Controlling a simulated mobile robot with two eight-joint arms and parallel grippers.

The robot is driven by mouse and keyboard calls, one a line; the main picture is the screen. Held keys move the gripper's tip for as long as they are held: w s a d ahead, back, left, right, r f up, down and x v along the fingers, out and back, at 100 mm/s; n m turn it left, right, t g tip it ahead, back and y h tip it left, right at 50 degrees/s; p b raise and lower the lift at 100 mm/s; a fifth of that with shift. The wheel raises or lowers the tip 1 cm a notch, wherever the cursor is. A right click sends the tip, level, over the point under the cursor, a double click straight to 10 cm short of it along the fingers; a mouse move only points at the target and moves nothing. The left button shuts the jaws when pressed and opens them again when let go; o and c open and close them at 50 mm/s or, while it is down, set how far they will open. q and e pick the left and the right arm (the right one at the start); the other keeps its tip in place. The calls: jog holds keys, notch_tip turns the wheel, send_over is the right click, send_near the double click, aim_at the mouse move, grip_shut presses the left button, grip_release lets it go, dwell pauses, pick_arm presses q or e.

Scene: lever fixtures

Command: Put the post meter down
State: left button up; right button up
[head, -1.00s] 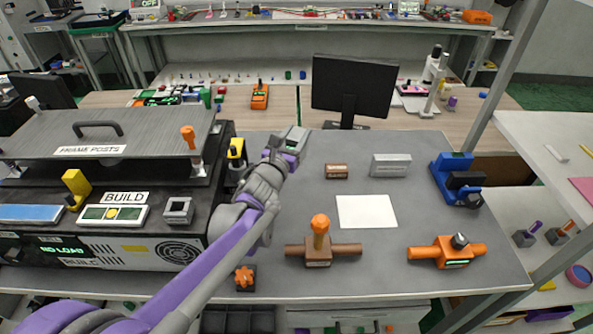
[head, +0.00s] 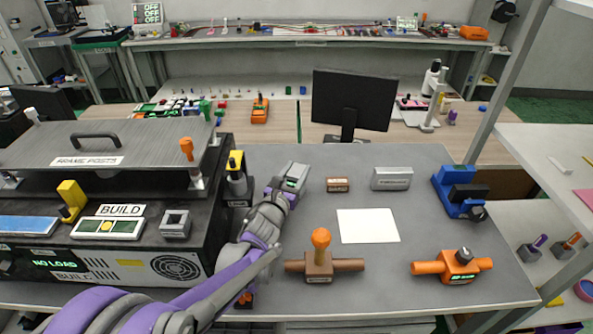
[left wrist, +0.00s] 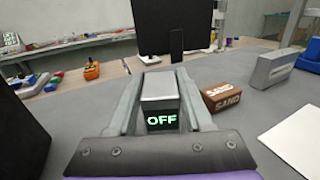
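The post meter (head: 296,171) is a small grey box with a dark face and a green display. In the left wrist view the meter (left wrist: 160,90) reads OFF and sits between my two fingers, which lie along its sides. My left gripper (head: 288,184) is shut on it, over the left part of the grey table. Its underside is hidden, so I cannot tell whether it touches the tabletop. My right gripper is in neither view.
A brown SAND block (head: 338,184) and a grey block (head: 391,178) stand to the right. A white sheet (head: 368,226) lies in front of them. The yellow-topped post fixture (head: 236,174) is close on the left. A brown lever fixture (head: 321,262) stands nearer me. A monitor (head: 352,98) stands behind.

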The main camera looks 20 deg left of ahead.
pick_arm(q)
jog(key=shift+o, duration=0.6)
jog(key=shift+r, duration=0.3)
jog(key=s, duration=0.4)
jog(key=s+a, duration=0.1)
jog(key=s, duration=0.7)
jog(key=shift+a+f, duration=0.1)
jog(key=shift+a, duration=0.05)
